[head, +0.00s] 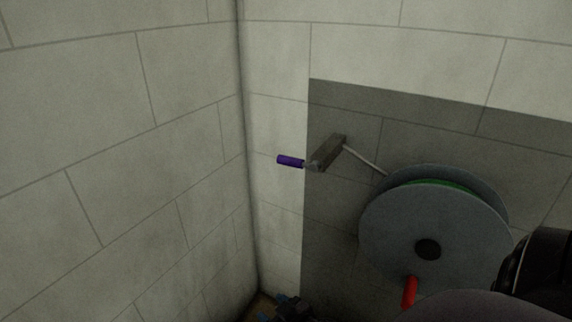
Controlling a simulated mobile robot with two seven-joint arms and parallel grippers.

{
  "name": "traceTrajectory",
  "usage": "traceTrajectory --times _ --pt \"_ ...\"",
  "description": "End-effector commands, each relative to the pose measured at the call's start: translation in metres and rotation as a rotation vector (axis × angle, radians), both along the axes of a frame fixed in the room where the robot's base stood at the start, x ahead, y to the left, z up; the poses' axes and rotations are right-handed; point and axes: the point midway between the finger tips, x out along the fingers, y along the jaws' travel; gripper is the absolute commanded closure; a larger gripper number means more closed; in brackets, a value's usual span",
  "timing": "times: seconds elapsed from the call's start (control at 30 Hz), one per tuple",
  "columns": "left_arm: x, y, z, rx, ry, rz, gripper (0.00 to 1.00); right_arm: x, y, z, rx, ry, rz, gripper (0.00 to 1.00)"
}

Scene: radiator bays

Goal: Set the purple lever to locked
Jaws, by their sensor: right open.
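The lever has a purple grip (290,161) that points left, roughly level, in front of the pale wall near the corner. Its right end joins a grey metal block or arm (328,153). A thin pale rod runs from there down right to a big reel (400,235). I see no locked marking. My right gripper (273,308) is at the bottom edge, dark with bluish fingertips set apart. It is open and appears empty, well below the purple grip and not touching it. Part of it is cut off by the frame. My left gripper is out of view.
The grey reel carries something green between its discs and has a red handle (410,292) below its hub. A dark grey wall panel (340,240) is behind it. The left block wall (120,170) meets the back wall in a corner close to the lever.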

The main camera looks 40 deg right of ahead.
Motion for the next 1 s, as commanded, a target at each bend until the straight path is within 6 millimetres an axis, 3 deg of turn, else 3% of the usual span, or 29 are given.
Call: traceTrajectory --times 0.1,0.3,0.5,0.6,0.77,1.0 --pt "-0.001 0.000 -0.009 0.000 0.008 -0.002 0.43 0.044 -0.012 0.013 0.019 -0.097 -0.018 0.47" --pt "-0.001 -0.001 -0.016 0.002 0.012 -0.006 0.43 0.110 -0.038 0.051 0.121 -0.334 -0.071 0.47" --pt "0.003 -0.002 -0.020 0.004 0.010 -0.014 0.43 0.158 -0.074 0.100 0.287 -0.642 -0.143 0.47" --pt "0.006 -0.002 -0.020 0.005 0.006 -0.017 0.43 0.169 -0.092 0.120 0.371 -0.791 -0.177 0.47" --pt "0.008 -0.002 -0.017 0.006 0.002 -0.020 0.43 0.168 -0.124 0.142 0.497 -1.016 -0.229 0.47" --pt "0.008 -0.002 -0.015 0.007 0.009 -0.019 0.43 0.136 -0.162 0.152 0.640 -1.303 -0.279 0.47"
